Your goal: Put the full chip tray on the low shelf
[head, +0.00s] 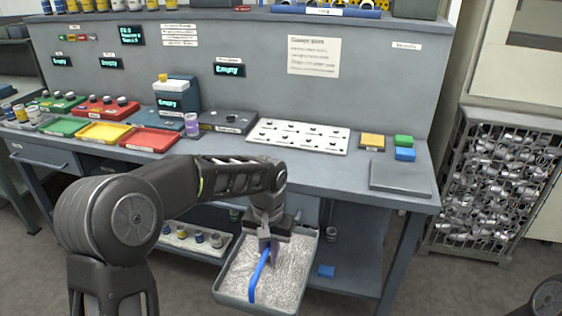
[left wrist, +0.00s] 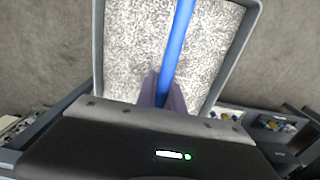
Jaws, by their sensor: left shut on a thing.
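The chip tray (head: 234,297) is a grey rectangular tray filled with silvery metal chips, with a blue bar handle (head: 259,274) running over its middle. My left gripper (head: 265,243) is shut on the blue handle and holds the tray in front of the workbench, below its top. In the left wrist view the tray (left wrist: 240,45) and handle (left wrist: 178,40) fill the upper middle, with the fingertips (left wrist: 162,90) on either side of the handle. The low shelf (head: 352,284) under the bench shows behind and right of the tray. My right gripper is out of view.
The workbench top (head: 345,170) holds coloured trays, a white panel (head: 300,134) and a grey plate (head: 401,178). A rack of small bottles (head: 196,239) stands left of the tray. A wire crate of metal parts (head: 497,185) stands at right.

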